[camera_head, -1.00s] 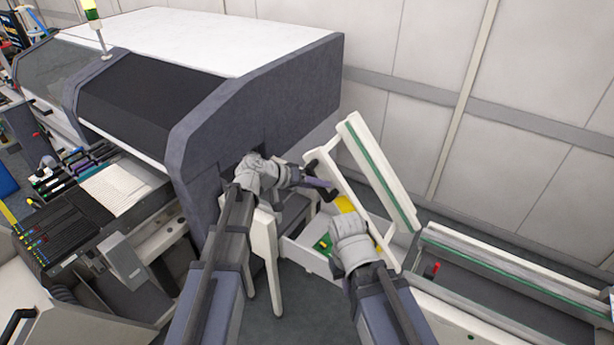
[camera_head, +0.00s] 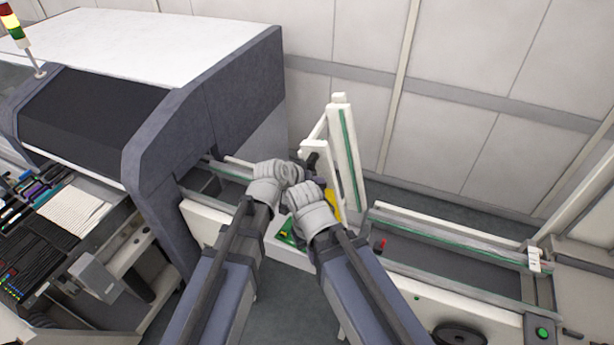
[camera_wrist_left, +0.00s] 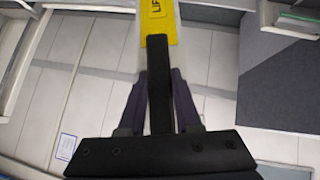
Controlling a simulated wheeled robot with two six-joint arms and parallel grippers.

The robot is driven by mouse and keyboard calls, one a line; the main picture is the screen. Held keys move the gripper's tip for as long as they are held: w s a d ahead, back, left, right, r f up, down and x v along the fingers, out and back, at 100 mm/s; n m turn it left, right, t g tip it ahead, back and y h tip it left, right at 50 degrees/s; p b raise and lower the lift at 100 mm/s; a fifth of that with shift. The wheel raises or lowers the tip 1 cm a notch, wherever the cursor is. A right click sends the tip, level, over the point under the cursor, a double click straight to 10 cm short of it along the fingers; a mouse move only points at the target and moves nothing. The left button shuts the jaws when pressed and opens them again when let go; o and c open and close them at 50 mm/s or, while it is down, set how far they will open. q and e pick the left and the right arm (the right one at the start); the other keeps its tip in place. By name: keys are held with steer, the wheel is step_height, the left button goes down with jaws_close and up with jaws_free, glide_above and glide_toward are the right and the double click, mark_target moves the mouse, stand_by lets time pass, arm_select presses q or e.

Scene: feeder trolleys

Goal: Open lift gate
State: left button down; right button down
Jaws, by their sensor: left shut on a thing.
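The lift gate (camera_head: 346,155) is a white frame with a green strip, standing nearly upright in the head view. A yellow label (camera_head: 333,204) is on its lower part and also shows in the left wrist view (camera_wrist_left: 158,18). My left gripper (camera_wrist_left: 160,88) is shut on the gate's black handle (camera_wrist_left: 161,65). In the head view the left gripper (camera_head: 318,183) is partly covered by my wrists. My right wrist is close beside the left one, and its gripper fingers are hidden.
A large machine (camera_head: 208,125) with a dark grey side stands at the left. A conveyor (camera_head: 460,260) runs to the right of the gate, with a red button (camera_head: 381,244) near its end. A panelled wall (camera_head: 470,90) is behind the gate. Green and yellow parts are low near my wrists.

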arm_select(q)
steer(key=shift+s+d, duration=0.2)
steer(key=shift+s, duration=0.05)
steer(key=c, duration=0.6)
jaws_free()
steer(key=shift+w, duration=0.1)
